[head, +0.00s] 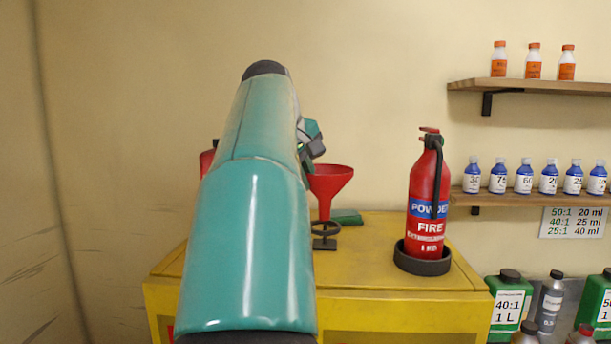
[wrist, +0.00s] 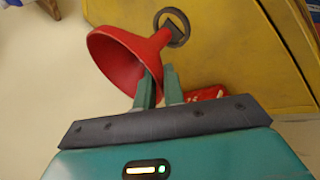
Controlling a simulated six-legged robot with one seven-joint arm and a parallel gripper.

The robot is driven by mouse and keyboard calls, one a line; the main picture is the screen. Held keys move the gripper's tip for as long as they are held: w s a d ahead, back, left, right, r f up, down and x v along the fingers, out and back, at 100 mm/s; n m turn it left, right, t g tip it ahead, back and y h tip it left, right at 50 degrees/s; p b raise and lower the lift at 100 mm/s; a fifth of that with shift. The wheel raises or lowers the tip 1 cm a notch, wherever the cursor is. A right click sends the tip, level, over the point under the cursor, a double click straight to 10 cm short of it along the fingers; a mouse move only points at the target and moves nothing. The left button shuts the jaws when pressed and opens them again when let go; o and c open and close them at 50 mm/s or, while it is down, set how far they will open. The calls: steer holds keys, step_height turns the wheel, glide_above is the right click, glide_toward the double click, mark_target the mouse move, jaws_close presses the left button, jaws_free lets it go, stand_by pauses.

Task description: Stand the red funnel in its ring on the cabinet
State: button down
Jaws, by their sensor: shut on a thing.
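The red funnel (head: 330,182) hangs in my gripper with its wide mouth up and its spout down. In the head view it appears above the black ring (head: 325,236) on the yellow cabinet (head: 375,262). In the wrist view the funnel (wrist: 118,60) is left of the fingers, and its narrow end points at the ring (wrist: 173,28), partly overlapping it. I cannot tell whether the spout tip has entered the ring. My gripper (wrist: 158,78) is shut on the funnel near its side; the exact contact is hard to see. My arm hides the cabinet's left part in the head view.
A fire extinguisher (head: 428,195) stands in a black base at the cabinet's right. A green item (head: 347,217) lies behind the ring. A red object (head: 206,160) shows partly behind my arm. Shelves with bottles (head: 525,178) line the right wall. Cabinet top between ring and extinguisher is clear.

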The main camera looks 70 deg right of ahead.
steer(key=shift+f, duration=3.7)
steer(key=c, duration=1.4)
jaws_free()
steer(key=shift+r, duration=4.55)
